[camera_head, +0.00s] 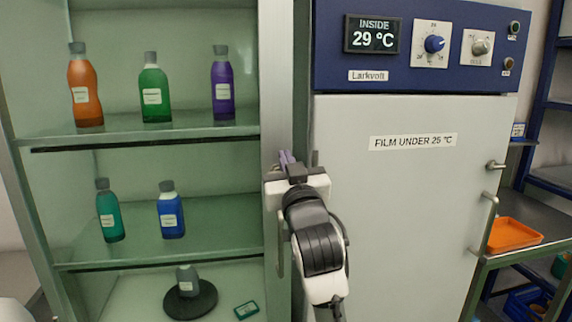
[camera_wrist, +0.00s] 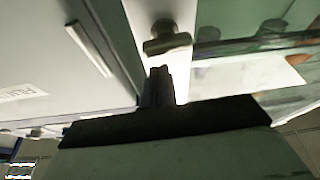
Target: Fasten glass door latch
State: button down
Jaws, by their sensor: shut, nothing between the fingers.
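The glass door (camera_head: 200,285) fronts the shelf cabinet at left, and I see the bottles through its greenish pane. Its pale frame post (camera_head: 273,100) runs upright beside the white chamber. In the wrist view a metal latch knob (camera_wrist: 167,38) with a crosswise bar sits on the pale post, just beyond my fingertips. My gripper (camera_head: 288,158) is at the post in the head view, and its fingers hide most of the latch area there. In the wrist view my gripper (camera_wrist: 158,72) is shut and empty, close to the knob; I cannot tell whether they touch.
A vertical handle (camera_head: 281,243) stands on the post below my gripper. The white chamber door (camera_head: 400,220) is close on the right, with its own handle (camera_head: 487,222). An orange tray (camera_head: 514,235) lies on a cart at far right.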

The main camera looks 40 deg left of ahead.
notch_tip(320, 180, up, 3)
jog(key=shift+f+p, duration=0.1)
jog(key=shift+p, duration=0.55)
jog(key=b+v, duration=0.4)
jog(key=v, duration=0.6)
jog(key=shift+s+f+b, duration=0.2)
jog(key=shift+f+b, duration=0.1)
jog(key=shift+f, duration=0.1)
